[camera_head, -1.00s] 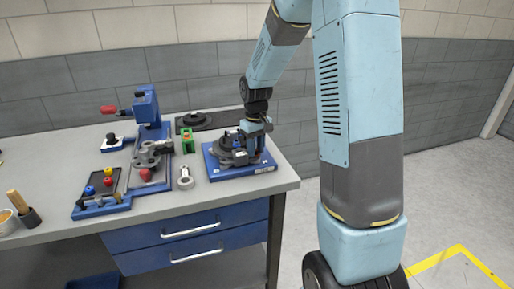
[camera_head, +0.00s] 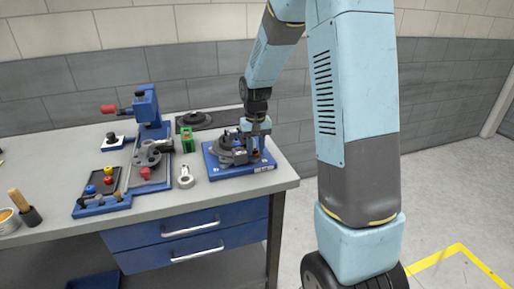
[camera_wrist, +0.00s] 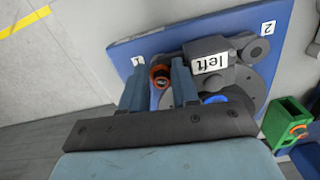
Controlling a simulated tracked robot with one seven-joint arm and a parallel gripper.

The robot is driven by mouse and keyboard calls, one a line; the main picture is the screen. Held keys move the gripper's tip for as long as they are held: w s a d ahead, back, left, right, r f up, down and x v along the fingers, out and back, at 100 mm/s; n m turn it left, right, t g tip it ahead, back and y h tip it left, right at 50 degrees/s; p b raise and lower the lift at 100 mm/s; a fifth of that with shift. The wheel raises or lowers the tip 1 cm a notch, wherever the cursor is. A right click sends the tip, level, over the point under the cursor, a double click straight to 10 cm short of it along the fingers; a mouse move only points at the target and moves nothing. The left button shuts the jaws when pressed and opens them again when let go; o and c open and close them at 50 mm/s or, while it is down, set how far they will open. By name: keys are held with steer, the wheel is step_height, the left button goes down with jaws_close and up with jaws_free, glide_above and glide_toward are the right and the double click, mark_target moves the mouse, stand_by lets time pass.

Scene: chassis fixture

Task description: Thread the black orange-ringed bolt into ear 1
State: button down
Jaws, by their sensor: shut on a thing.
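The black orange-ringed bolt (camera_wrist: 160,77) is between the fingers of my gripper (camera_wrist: 159,70) in the wrist view, its ring facing the camera. My gripper is shut on it. The bolt is over the side of the blue fixture board (camera_wrist: 122,46) near the label 1 (camera_wrist: 138,60). In the head view my gripper (camera_head: 257,143) is low at the board's right side.
A green block (camera_head: 187,141) stands left of the fixture board, with a grey ring-ended part (camera_head: 185,178) in front of it. A blue press stand (camera_head: 148,105) and a tray (camera_head: 103,190) with coloured knobs are further left. The bench's right edge is close to the board.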

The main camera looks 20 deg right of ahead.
steer(key=shift+w+r, duration=0.2)
steer(key=shift+w, duration=0.25)
steer(key=c, duration=0.8)
jaws_free()
steer(key=shift+w+a+r, duration=0.1)
steer(key=shift+w+r, duration=0.1)
steer(key=shift+r, duration=0.75)
steer(key=shift+s+r, duration=0.15)
steer(key=shift+r, duration=1.3)
steer(key=shift+s+r, duration=0.1)
steer(key=shift+r, duration=1.3)
